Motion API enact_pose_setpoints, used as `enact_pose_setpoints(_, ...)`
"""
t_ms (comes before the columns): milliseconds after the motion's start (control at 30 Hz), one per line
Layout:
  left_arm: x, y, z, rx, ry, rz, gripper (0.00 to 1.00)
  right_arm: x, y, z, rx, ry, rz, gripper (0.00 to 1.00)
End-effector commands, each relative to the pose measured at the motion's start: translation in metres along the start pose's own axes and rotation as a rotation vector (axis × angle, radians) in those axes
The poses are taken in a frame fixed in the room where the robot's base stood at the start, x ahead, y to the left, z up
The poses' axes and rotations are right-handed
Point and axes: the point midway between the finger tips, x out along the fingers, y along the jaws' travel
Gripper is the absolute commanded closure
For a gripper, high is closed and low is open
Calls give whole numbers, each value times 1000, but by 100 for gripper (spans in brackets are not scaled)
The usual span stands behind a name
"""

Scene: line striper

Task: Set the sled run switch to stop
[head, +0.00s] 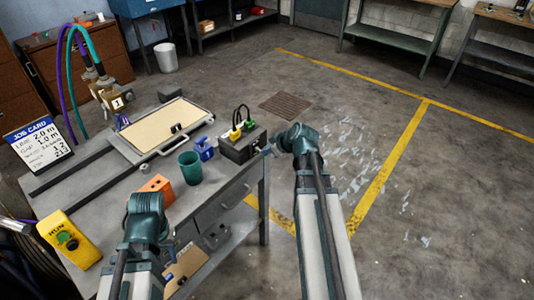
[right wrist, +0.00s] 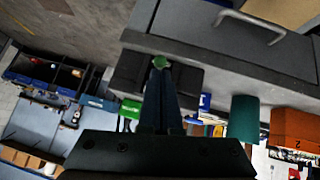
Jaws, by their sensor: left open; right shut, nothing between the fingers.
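A yellow box (head: 70,238) marked RUN, with a dark and green control on its face, lies at the table's near left corner. A dark control box (head: 243,146) with green and yellow plugs on top stands at the table's right edge. My right gripper (head: 270,150) is shut and empty beside this dark box. In the right wrist view the shut fingers (right wrist: 160,72) end at a round green knob (right wrist: 160,61) on its face; I cannot tell if they touch. My left gripper (head: 148,218) is open over the near table edge, its fingers mostly hidden by its wrist.
A teal cup (head: 190,167), a blue item (head: 204,149) and an orange block (head: 157,187) stand between the grippers. A framed tan panel (head: 165,122) lies behind them. A job card (head: 38,146) stands at left. The floor right of the table is clear.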

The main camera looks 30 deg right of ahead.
Motion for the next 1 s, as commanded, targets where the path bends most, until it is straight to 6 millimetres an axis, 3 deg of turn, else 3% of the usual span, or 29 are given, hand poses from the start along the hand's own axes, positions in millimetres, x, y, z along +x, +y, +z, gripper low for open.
enact_pose_setpoints(33,11,1,-1,0,0,0,59,4,-2,7,5,23,5,100)
enact_pose_setpoints(133,20,2,-1,0,0,0,59,4,-2,10,10,61,11,100)
enact_pose_setpoints(1000,7,1,0,0,0,0,59,6,1,-10,8,59,11,100)
